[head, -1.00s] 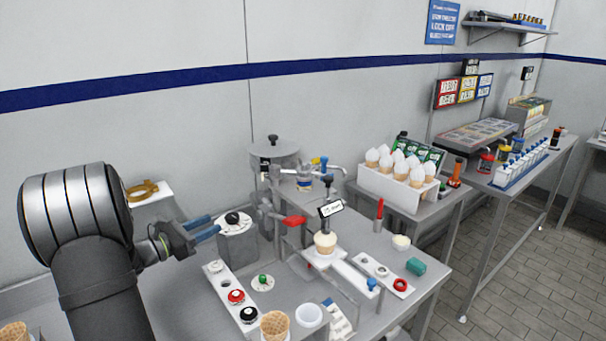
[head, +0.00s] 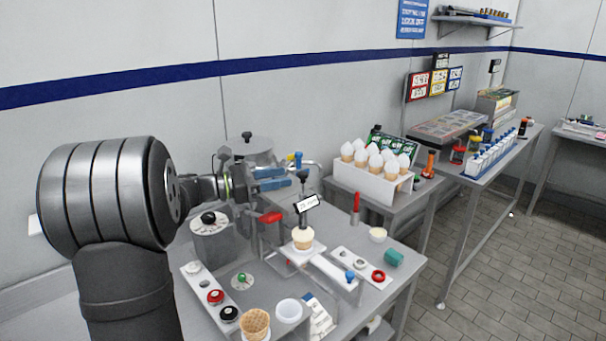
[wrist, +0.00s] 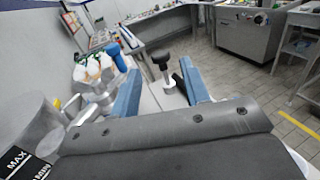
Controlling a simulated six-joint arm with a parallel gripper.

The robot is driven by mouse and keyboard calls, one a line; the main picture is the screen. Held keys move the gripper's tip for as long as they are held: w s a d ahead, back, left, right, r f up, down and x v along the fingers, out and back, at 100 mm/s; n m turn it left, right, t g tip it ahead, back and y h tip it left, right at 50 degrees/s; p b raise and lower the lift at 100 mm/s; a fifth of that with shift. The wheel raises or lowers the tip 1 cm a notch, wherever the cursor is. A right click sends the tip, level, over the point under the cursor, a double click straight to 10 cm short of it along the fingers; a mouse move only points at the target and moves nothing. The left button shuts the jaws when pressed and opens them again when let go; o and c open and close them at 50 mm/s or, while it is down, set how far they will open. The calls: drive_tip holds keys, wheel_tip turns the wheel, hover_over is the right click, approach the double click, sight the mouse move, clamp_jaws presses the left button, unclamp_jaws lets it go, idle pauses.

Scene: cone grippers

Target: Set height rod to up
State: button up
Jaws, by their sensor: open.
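A thin upright rod with a black knob (head: 303,175) rises behind the small tilted display in the head view; I take it to be the height rod. The black knob (wrist: 160,57) also shows in the wrist view, ahead of and between the blue fingers. My gripper (head: 291,178) is open and empty, its blue fingers pointing right, with the tips just left of the knob. In the wrist view my gripper (wrist: 162,78) has a wide gap between its fingers. I cannot tell whether the knob is between the tips or just beyond them. The rod's lower end is hidden.
Below the knob stand the tilted display (head: 307,203) and a filled cone (head: 303,238) on a white slide. A red lever (head: 271,217) is below my gripper. A metal tank (head: 245,150) is behind it. A red-handled tool (head: 355,208) stands to the right.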

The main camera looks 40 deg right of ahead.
sight(303, 173)
drive_tip(key=x, duration=0.6)
drive_tip(key=shift+s+d, duration=0.15)
drive_tip(key=shift+d, duration=0.25)
